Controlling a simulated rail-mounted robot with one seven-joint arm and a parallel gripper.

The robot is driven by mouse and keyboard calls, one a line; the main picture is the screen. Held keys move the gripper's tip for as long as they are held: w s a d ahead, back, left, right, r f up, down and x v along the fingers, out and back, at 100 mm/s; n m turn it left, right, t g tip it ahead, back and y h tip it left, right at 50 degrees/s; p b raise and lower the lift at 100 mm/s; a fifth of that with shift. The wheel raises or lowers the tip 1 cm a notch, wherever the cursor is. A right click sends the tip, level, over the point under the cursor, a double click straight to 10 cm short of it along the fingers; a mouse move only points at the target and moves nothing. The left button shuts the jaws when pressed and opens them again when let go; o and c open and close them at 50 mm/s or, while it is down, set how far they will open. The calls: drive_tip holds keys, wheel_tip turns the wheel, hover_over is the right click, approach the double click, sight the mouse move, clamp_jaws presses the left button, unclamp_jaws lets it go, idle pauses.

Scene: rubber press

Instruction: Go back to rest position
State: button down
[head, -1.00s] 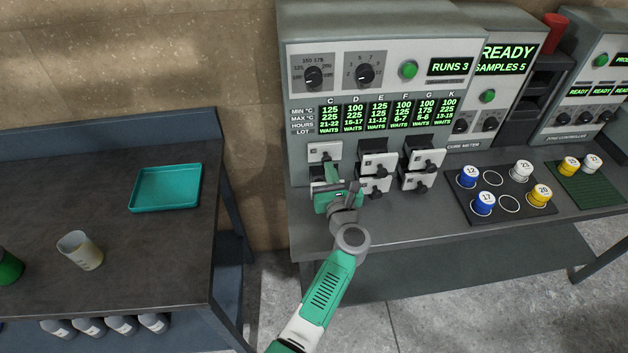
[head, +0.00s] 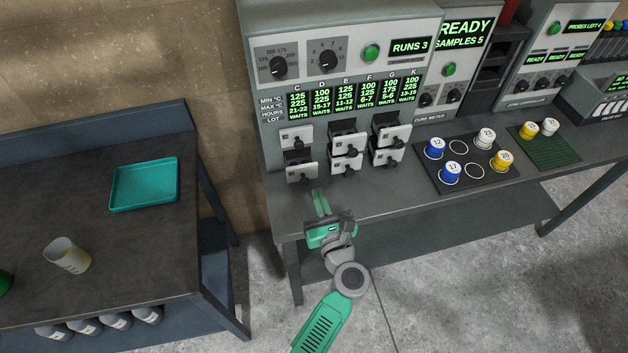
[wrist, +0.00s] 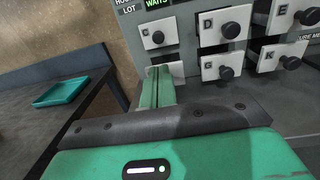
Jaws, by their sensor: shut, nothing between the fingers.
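My gripper (head: 319,199) is shut and empty. In the head view it is in front of the press machine (head: 345,40), over the front edge of its bench, apart from the small drawers. In the wrist view the closed green fingers (wrist: 157,88) point at the lower left drawer, which they partly cover. The drawers have black knobs; the lower left drawer (head: 302,172) is below the upper left one (head: 296,137). Two more pairs (head: 347,148) sit to the right, their upper drawers standing out from the panel.
A bench at left holds a teal tray (head: 145,184) and a beaker (head: 67,255). To the right of the drawers are a dark sample mat (head: 474,187) with numbered blue, white and yellow cups and a green mat (head: 560,150) with two cups. Open floor lies in front.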

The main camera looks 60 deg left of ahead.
drive_tip(key=shift+d, duration=0.2)
drive_tip(key=w+d+r+n+t+h, duration=0.2)
drive_tip(key=w+d+r+n+t, duration=0.35)
drive_tip(key=r, duration=0.55)
drive_tip(key=w+d+r+n+t+h, duration=0.2)
drive_tip(key=d+r+n, duration=0.4)
drive_tip(key=d+r, duration=0.3)
drive_tip(key=w+d+r+n+t+h, duration=0.25)
drive_tip(key=w+d+r+n, duration=0.2)
drive_tip(key=r, duration=0.75)
drive_tip(key=s+d+r+n+t+h, duration=0.3)
drive_tip(key=s+d+r+t+h, duration=0.25)
drive_tip(key=d+r, duration=0.4)
drive_tip(key=s+d+r+n+t+h, duration=0.2)
drive_tip(key=s+d+r+t+h, duration=0.4)
drive_tip(key=d+r, duration=0.4)
wheel_tip(320, 180, up, 24)
drive_tip(key=s+g+p, duration=0.1)
drive_tip(key=p, duration=2.1)
drive_tip(key=shift+s+a+f+y, duration=0.15)
drive_tip(key=shift+s+a+y, duration=0.15)
drive_tip(key=shift+y, duration=0.1)
